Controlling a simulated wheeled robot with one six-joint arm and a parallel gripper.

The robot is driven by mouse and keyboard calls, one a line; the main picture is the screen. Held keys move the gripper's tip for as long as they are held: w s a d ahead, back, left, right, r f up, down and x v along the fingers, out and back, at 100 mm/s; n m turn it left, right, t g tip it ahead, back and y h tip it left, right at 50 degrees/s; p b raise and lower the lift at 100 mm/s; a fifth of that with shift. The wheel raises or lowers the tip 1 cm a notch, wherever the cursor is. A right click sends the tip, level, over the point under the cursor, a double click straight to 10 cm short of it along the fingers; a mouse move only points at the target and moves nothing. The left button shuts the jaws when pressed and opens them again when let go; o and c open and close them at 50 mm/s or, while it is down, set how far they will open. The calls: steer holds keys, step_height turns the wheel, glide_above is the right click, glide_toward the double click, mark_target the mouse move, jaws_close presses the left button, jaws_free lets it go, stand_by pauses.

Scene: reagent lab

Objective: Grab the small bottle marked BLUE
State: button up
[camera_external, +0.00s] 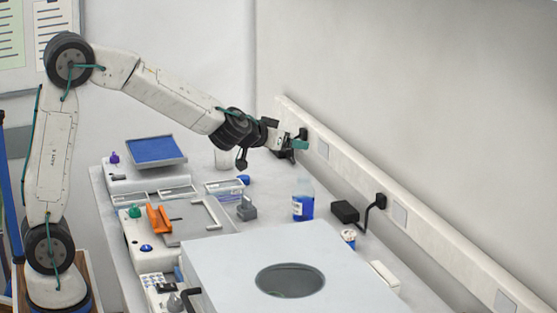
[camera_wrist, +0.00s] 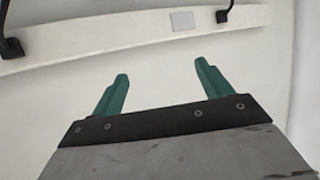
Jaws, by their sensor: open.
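A small clear bottle with blue liquid and a pale label (camera_external: 303,203) stands upright on the bench in the external view, right of centre. Its label text is too small to read. My gripper (camera_external: 299,146) is above and behind the bottle, close to the wall rail, and apart from the bottle. In the wrist view my gripper's two green fingers (camera_wrist: 160,90) are spread apart with nothing between them. The bottle is not in the wrist view.
A white wall rail (camera_external: 350,165) with sockets runs behind the bench; it also shows in the wrist view (camera_wrist: 100,45). A black plug adapter (camera_external: 345,212) and small cup (camera_external: 348,238) are right of the bottle. A large white box (camera_external: 215,260) stands in front.

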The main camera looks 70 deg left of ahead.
glide_toward(297, 196)
steer(key=x, duration=0.5)
steer(key=shift+w+a+r, duration=0.15)
steer(key=shift+w+a, duration=0.05)
steer(key=shift+a, duration=0.15)
steer(key=shift+w+a+f, duration=0.1)
steer(key=shift+w+f, duration=0.05)
steer(key=shift+f, duration=0.2)
steer(key=x, duration=0.7)
steer(key=shift+w, duration=0.15)
steer(key=c, duration=1.2)
